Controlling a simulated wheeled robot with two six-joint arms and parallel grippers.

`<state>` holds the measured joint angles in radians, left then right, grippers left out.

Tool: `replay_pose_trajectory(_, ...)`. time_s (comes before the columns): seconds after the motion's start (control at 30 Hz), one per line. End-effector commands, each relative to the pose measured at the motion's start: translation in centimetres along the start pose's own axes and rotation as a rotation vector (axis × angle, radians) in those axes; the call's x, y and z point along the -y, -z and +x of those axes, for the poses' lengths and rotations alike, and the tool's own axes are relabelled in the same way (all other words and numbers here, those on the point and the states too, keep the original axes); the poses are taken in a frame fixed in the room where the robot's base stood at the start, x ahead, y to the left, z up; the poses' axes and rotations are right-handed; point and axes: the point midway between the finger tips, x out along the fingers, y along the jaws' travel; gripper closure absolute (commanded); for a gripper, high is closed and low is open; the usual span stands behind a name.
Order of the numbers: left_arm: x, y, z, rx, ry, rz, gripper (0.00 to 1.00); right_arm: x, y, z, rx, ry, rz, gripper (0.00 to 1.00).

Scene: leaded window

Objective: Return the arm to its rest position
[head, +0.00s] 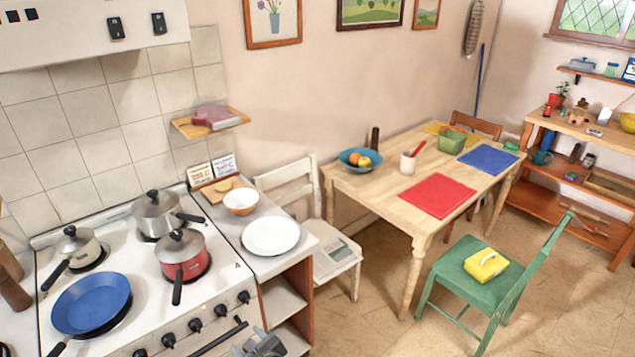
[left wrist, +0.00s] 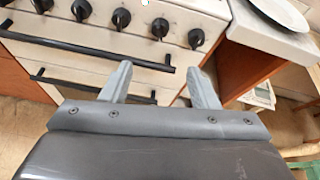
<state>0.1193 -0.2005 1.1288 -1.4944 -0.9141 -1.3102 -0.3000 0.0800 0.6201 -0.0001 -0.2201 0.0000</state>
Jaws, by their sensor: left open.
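My left gripper (head: 260,345) shows at the bottom edge of the head view, in front of the stove's right side and the side cabinet. In the left wrist view the left gripper (left wrist: 161,84) has its two grey fingers spread apart with nothing between them. The stove front (left wrist: 90,60) with its knobs and dark handle lies beyond the fingers there. Most of the left arm is out of the head view. My right gripper is in neither view.
The stove (head: 130,255) carries a blue pan (head: 90,302), a red pot (head: 183,258) and other pots. A white plate (head: 270,237) lies on the counter beside it. A white chair (head: 335,258), wooden table (head: 385,195) and green chair (head: 470,262) stand right. Floor shows between.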

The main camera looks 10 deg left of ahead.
Motion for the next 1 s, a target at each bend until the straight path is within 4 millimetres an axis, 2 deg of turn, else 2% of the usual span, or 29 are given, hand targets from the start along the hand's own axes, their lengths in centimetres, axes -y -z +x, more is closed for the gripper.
replay_pose_trajectory(0.07, -0.7, 1.2, 0.3, -0.022, -0.003, -0.015, 0.45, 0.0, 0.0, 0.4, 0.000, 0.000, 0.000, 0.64)
replay_pose_trajectory(0.13, -1.9, 3.4, 0.8, -0.070, -0.009, -0.056, 0.45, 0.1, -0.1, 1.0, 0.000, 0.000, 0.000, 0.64)
replay_pose_trajectory(0.17, -2.7, 4.8, 1.0, -0.099, -0.015, -0.084, 0.45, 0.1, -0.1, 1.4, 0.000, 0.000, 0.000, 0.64)
replay_pose_trajectory(0.27, -6.2, 10.6, 1.8, -0.228, -0.052, -0.216, 0.45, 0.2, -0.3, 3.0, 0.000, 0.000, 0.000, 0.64)
replay_pose_trajectory(0.3, -8.0, 13.2, 1.9, -0.286, -0.078, -0.285, 0.45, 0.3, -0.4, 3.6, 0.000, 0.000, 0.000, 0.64)
replay_pose_trajectory(0.47, -15.7, 23.1, 1.5, -0.495, -0.236, -0.602, 0.45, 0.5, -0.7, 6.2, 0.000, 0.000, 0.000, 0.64)
replay_pose_trajectory(0.5, -17.8, 25.4, 1.2, -0.536, -0.291, -0.690, 0.45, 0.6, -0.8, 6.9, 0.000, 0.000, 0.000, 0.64)
replay_pose_trajectory(0.6, -23.2, 30.7, 0.1, -0.615, -0.450, -0.928, 0.45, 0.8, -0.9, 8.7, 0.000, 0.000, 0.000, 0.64)
replay_pose_trajectory(0.7, -28.6, 35.1, -1.3, -0.645, -0.629, -1.176, 0.45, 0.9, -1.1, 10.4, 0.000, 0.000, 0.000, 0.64)
replay_pose_trajectory(0.83, -35.2, 39.3, -3.2, -0.608, -0.861, -1.492, 0.45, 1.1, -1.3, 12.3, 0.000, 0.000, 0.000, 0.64)
replay_pose_trajectory(0.9, -38.1, 40.7, -3.9, -0.561, -0.964, -1.639, 0.45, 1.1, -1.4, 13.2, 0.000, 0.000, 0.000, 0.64)
replay_pose_trajectory(1.0, -41.2, 41.9, -4.8, -0.490, -1.071, -1.802, 0.45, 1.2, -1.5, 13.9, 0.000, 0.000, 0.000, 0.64)
